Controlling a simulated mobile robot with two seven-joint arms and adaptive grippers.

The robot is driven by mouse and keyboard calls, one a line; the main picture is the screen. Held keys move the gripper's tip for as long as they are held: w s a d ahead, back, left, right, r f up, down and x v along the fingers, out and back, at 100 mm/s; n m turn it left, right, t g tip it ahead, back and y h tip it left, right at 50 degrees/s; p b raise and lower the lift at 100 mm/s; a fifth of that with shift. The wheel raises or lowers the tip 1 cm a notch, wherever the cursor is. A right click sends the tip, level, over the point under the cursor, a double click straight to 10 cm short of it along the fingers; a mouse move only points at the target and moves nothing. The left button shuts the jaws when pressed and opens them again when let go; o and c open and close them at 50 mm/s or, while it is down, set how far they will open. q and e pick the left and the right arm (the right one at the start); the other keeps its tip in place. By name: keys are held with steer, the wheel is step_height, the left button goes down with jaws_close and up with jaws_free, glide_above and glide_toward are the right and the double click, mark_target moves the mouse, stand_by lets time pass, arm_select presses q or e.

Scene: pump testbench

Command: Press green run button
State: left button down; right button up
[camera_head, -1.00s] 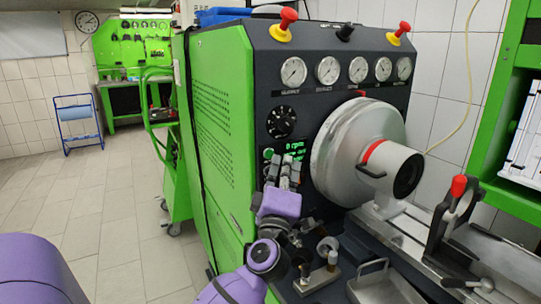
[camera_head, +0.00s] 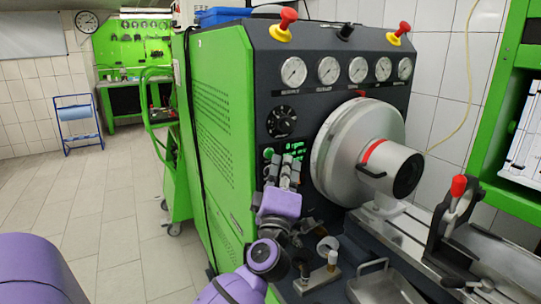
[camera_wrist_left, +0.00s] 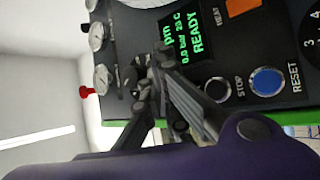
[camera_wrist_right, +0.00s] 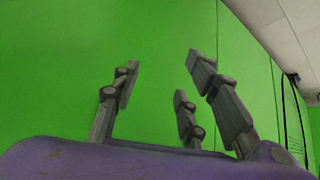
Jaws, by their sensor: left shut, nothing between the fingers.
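My left gripper (camera_head: 287,162) is in front of the testbench's control panel, its fingers together and empty. In the left wrist view the closed fingers (camera_wrist_left: 155,75) are close to the panel, beside the display (camera_wrist_left: 186,45) that reads READY. I cannot tell whether they touch the panel. No button marked run can be made out in the left wrist view; the fingers cover part of the panel. My right gripper (camera_wrist_right: 170,85) is open and empty before a plain green surface.
The left wrist view shows a dark STOP button (camera_wrist_left: 217,89), a blue RESET button (camera_wrist_left: 267,81) and an orange switch (camera_wrist_left: 243,7). A large silver drum (camera_head: 345,150) stands right of the panel. A metal tray (camera_head: 385,285) lies below. Open floor (camera_head: 95,210) is at left.

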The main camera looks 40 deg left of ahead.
arm_select(q)
steer(key=shift+w+a, duration=0.15)
steer(key=shift+a, duration=0.25)
arm_select(e)
steer(key=shift+w+r, duration=0.3)
steer(key=shift+r, duration=0.2)
